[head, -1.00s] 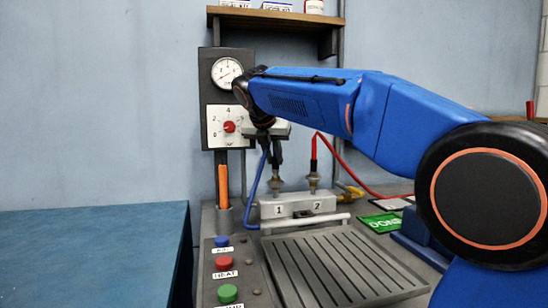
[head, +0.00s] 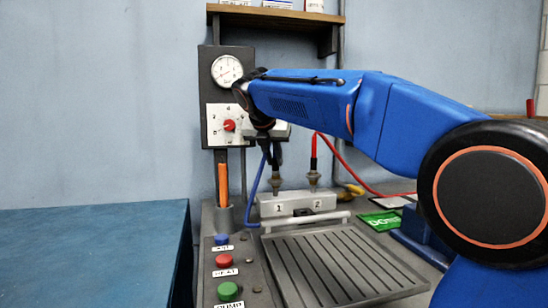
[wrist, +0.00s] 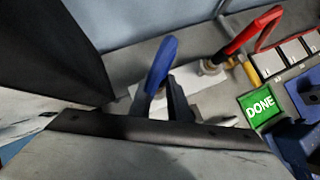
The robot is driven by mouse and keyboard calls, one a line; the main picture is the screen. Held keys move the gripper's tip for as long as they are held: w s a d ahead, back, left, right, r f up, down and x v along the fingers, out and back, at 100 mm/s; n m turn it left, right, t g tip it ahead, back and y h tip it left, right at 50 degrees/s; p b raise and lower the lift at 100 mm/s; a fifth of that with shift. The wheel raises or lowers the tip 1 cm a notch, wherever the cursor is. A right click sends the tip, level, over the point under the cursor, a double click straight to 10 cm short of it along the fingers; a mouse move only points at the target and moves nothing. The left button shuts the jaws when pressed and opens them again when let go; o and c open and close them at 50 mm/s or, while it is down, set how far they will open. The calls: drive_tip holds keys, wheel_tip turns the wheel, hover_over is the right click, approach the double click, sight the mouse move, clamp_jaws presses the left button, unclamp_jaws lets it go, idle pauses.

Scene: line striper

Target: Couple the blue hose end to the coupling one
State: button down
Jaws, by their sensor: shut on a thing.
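My gripper (head: 273,158) points down above coupling one and is shut on the blue hose end. The blue hose (head: 253,190) loops down from the gripper on its left side. Coupling one (head: 276,182) is a small metal fitting on a pale block (head: 292,202) marked 1 and 2. The hose end is at or just above this fitting; I cannot tell whether they are joined. In the wrist view the blue hose (wrist: 160,65) rises beside a dark finger, and the hose end's lower part is hidden.
A red hose (head: 314,145) stands on coupling two (head: 313,179), close on the right. A post with a gauge (head: 227,70) and red-knobbed dial (head: 229,125) stands behind left. An orange stick in a cup (head: 223,215), a slatted tray (head: 335,265) and a green DONE sign (head: 381,222) are nearby.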

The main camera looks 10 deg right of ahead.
drive_tip(key=shift+f, duration=0.25)
drive_tip(key=c, duration=1.3)
unclamp_jaws()
drive_tip(key=shift+o, duration=0.2)
drive_tip(key=v, duration=0.7)
